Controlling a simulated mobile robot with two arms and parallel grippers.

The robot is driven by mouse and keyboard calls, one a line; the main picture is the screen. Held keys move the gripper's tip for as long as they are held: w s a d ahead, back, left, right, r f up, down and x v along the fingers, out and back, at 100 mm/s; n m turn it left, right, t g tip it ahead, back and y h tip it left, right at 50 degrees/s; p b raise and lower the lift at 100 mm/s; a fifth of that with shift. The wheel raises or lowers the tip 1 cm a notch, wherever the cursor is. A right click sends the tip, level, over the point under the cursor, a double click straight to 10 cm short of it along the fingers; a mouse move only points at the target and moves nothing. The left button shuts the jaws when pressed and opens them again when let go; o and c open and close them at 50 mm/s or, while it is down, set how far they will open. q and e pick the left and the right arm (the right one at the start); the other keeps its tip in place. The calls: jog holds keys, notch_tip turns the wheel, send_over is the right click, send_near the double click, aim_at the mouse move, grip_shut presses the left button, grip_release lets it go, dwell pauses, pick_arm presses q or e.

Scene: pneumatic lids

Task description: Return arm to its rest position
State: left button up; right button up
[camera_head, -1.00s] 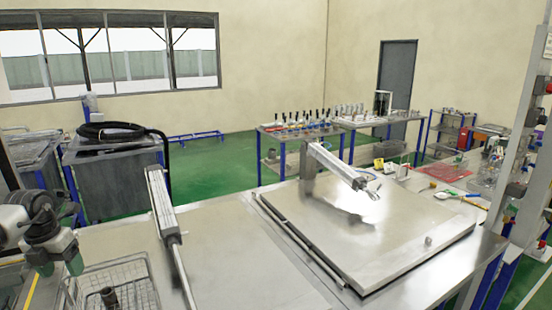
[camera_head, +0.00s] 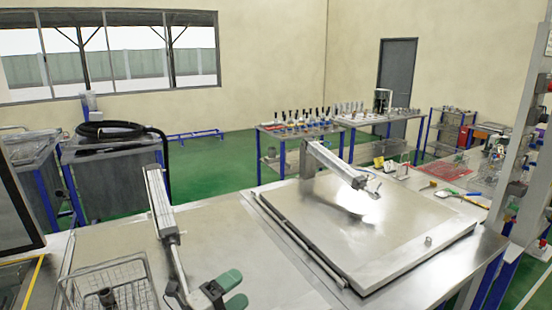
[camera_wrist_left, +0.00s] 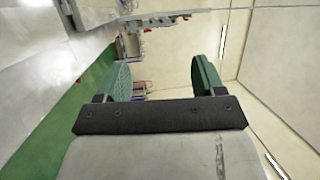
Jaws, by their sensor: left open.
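My left gripper (camera_head: 232,292) shows at the bottom of the head view, left of centre. Its two green finger pads stand apart with nothing seen between them. In the left wrist view the open fingers (camera_wrist_left: 162,78) frame only distant wall, floor and shelving. The gripper appears in front of the steel bench (camera_head: 215,238), right of the wire basket (camera_head: 90,285) and close in the picture to the lower end of a grey cylinder rod (camera_head: 178,262). Whether it touches the rod I cannot tell. The rest of my left arm is mostly out of view. My right gripper is not in view.
A flat steel lid (camera_head: 350,245) lies on the bench at right, with a grey actuator arm (camera_head: 332,160) above it. A dark part (camera_head: 107,297) sits in the basket. Tools and a red mat (camera_head: 445,172) lie farther back.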

pick_arm(q)
jog(key=s+a+f+n+g+y, duration=0.1)
jog(key=s+a+f+n+y, duration=0.5)
jog(key=n, duration=0.4)
jog(key=s+a+f+n+y, duration=0.45)
jog(key=s+n+y, duration=0.35)
jog(key=n, duration=0.3)
jog(key=s+a+f+n+g, duration=0.1)
jog(key=s+f+n+g, duration=0.15)
jog(key=s+g, duration=0.45)
jog(key=s+a+f+n+g, duration=0.1)
jog(key=s+f+n+g, duration=0.15)
jog(key=s, duration=0.85)
notch_tip(320, 180, down, 33)
jog(key=m+b, duration=0.1)
jog(key=b, duration=0.6)
jog(key=s+a+f+g+b, duration=0.1)
jog(key=s+f+b, duration=0.2)
jog(key=s+f, duration=0.5)
jog(key=s+a+f+g+b, duration=0.1)
jog(key=s+f+b, duration=0.2)
jog(key=s+f, duration=0.5)
notch_tip(320, 180, down, 7)
jog(key=shift+s+a+r+m+b, duration=0.1)
jog(key=shift+s+a+m+b, duration=0.05)
jog(key=shift+a+m+b, duration=0.15)
